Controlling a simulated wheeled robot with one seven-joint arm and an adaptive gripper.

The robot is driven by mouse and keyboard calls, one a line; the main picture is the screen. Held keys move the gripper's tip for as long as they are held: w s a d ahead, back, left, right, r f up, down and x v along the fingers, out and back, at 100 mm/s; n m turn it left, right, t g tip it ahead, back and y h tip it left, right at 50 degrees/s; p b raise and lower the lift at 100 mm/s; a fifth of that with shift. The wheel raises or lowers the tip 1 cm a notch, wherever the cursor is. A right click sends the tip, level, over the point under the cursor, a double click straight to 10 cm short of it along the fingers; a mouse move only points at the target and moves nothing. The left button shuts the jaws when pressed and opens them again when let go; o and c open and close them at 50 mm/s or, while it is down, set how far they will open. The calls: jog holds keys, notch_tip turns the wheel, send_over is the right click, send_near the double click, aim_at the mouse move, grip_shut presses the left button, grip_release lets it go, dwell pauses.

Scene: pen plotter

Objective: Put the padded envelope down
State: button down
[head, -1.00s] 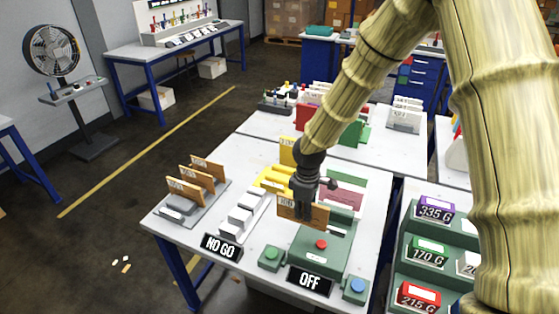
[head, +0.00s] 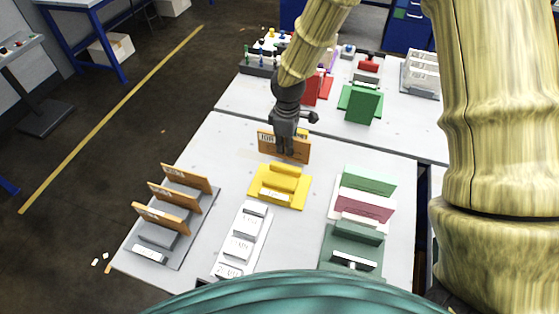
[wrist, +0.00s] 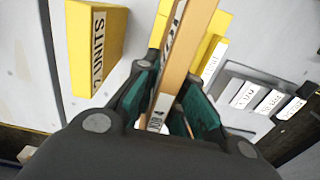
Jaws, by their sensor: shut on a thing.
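In the wrist view the envelope (wrist: 186,62) runs between the two teal-lined fingers (wrist: 172,108). It is just behind the yellow stand (head: 280,190) on the white table. I cannot tell whether its lower edge touches the table.
A grey rack (head: 149,253) at left holds several similar brown envelopes. White blocks stand on a strip (head: 240,240) at front. A green stand (head: 338,247) with pink and green panels is at right.

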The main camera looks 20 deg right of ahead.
aim_at(286, 167)
jog(key=s+f, duration=0.1)
jog(key=s+f+p, duration=0.1)
jog(key=f, duration=0.1)
jog(key=shift+s+a, duration=0.2)
jog(key=shift+s, duration=0.2)
jog(key=f, duration=0.1)
jog(key=w+f+p, duration=0.1)
jog(key=w+f, duration=0.1)
jog(key=shift+f, duration=0.4)
jog(key=shift+s+f+p, duration=0.45)
jog(key=shift+f, duration=0.3)
jog(key=shift+w+f, duration=0.35)
jog(key=shift+s+r, duration=0.1)
jog(key=shift+s, duration=0.15)
jog(key=c, duration=1.5)
grip_release()
jog(key=shift+w, duration=0.15)
